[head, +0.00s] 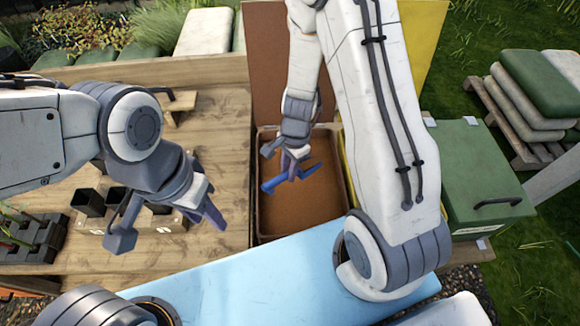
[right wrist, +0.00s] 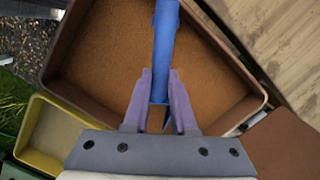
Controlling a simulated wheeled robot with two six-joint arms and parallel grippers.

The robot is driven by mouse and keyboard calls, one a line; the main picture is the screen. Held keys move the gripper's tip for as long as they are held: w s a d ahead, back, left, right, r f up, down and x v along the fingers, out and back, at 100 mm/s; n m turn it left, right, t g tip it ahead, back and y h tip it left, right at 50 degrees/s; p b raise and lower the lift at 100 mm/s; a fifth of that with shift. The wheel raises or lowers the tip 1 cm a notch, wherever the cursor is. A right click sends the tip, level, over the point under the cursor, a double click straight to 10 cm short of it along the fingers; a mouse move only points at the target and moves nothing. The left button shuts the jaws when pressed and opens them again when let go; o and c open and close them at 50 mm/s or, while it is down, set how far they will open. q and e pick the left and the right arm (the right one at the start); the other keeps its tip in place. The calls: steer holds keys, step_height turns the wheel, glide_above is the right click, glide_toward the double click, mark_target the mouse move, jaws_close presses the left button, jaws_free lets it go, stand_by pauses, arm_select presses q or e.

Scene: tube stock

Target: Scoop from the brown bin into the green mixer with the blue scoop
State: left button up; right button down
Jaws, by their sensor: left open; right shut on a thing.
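The brown bin (head: 270,215) stands open in the middle of the head view, with a brown loose fill inside. My right gripper (head: 291,170) is shut on the blue scoop (head: 309,170), over the bin. In the right wrist view the scoop's blue bar (right wrist: 165,40) runs away from the purple fingers, over the fill. I cannot tell whether the scoop touches the fill or carries any. A green box (head: 475,175) with a shut lid and black handle is at the right; I cannot tell whether it is the mixer. My left gripper (head: 206,203) is open and empty over the wooden table.
A yellow bin (right wrist: 35,130) stands beside the brown bin, mostly hidden by my right arm in the head view. A raised brown lid (head: 268,60) is behind. Small black pots (head: 88,202) stand on the wooden table (head: 215,125). A light-blue surface (head: 260,285) lies in front.

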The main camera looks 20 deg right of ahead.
steer(key=shift+h, duration=0.5)
steer(key=shift+s+a+r+p, duration=0.1)
steer(key=shift+a+r+p, duration=0.2)
steer(key=shift+r+p, duration=0.6)
steer(key=shift+s+a+r+p, duration=0.1)
steer(key=shift+a+r+p, duration=0.3)
steer(key=shift+p, duration=0.8)
steer(key=shift+s+a+r+p, duration=0.1)
steer(key=shift+a+r+p, duration=0.1)
steer(key=shift+r+p, duration=0.75)
steer(key=shift+s+a+r+t+h+p, duration=0.15)
steer(key=shift+a+r+p, duration=0.25)
steer(key=shift+p, duration=0.8)
steer(key=shift+s+a+r+t+h+p, duration=0.15)
steer(key=shift+r+p, duration=0.3)
steer(key=shift+p, duration=0.75)
steer(key=shift+w, duration=0.1)
steer(key=shift+f, duration=0.1)
